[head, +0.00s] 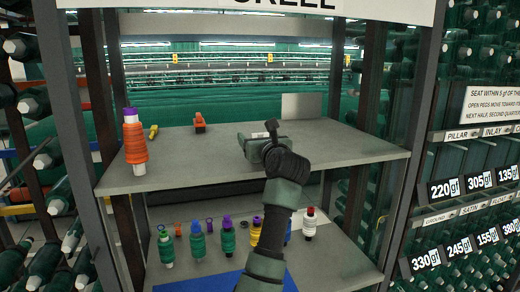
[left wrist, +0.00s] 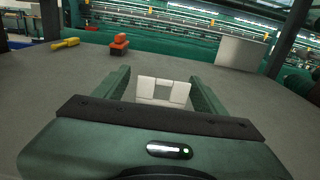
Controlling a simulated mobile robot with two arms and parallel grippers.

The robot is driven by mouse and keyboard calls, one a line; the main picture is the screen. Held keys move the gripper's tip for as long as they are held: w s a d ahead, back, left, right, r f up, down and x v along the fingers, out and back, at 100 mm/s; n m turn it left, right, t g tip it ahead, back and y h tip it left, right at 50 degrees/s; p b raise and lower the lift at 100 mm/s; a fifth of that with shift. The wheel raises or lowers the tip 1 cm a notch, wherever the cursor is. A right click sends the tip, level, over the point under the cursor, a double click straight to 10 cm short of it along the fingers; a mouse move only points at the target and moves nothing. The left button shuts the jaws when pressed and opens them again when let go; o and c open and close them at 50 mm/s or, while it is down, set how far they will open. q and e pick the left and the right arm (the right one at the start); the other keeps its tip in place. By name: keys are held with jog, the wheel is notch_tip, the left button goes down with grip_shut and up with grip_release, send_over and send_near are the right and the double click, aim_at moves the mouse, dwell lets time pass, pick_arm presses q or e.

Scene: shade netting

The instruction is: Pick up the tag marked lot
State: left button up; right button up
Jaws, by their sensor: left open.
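My left gripper (head: 258,142) reaches over the upper grey shelf; its wrist hides part of what lies there. In the left wrist view my left gripper (left wrist: 163,95) is open, with one green finger on each side of a small white piece (left wrist: 163,90). No tag marked lot can be read in either view. My right gripper is not in view.
Several coloured spools (head: 228,236) stand on the lower shelf. The shelf's right part is clear. Dark posts flank it.

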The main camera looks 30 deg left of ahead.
pick_arm(q)
jog(key=c, duration=1.4)
